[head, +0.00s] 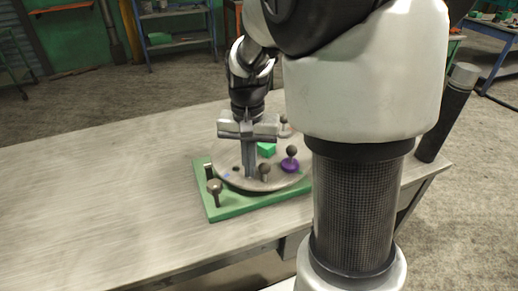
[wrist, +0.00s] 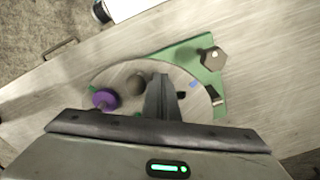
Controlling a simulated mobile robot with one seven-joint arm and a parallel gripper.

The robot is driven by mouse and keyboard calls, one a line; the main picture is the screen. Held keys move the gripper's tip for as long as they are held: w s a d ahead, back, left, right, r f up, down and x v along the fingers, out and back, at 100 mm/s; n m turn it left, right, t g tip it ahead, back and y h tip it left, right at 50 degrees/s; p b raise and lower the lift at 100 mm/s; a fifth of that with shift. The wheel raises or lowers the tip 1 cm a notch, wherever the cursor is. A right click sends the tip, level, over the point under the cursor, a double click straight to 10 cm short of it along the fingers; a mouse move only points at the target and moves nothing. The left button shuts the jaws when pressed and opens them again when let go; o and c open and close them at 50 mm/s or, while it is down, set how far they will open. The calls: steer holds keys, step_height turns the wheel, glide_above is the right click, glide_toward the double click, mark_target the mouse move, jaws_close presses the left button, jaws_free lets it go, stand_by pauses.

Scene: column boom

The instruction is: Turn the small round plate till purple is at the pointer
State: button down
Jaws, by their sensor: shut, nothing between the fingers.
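The small round plate (head: 240,180) is grey and lies on a green base board (head: 237,210); it also shows in the wrist view (wrist: 125,72). A green block (head: 267,149) and a blue patch (head: 227,175) are also on the plate. My gripper (head: 250,176) is shut and empty, its fingers pointing down over the plate; whether they touch it is unclear. I cannot tell for certain which part is the pointer.
A peg with a rounded head (head: 215,187) stands on the board's front left corner, with a small dark upright piece (head: 209,170) behind it. The table (head: 100,190) is clear to the left.

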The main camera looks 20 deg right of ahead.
mark_target(266, 165)
steer(key=shift+d, duration=0.1)
steer(key=shift+s+d, duration=0.45)
steer(key=shift+d, duration=0.35)
steer(key=shift+s+d, duration=0.35)
steer(key=shift+d, duration=0.5)
steer(key=shift+s+d, duration=0.2)
steer(key=shift+d, duration=0.5)
steer(key=shift+d, duration=0.1)
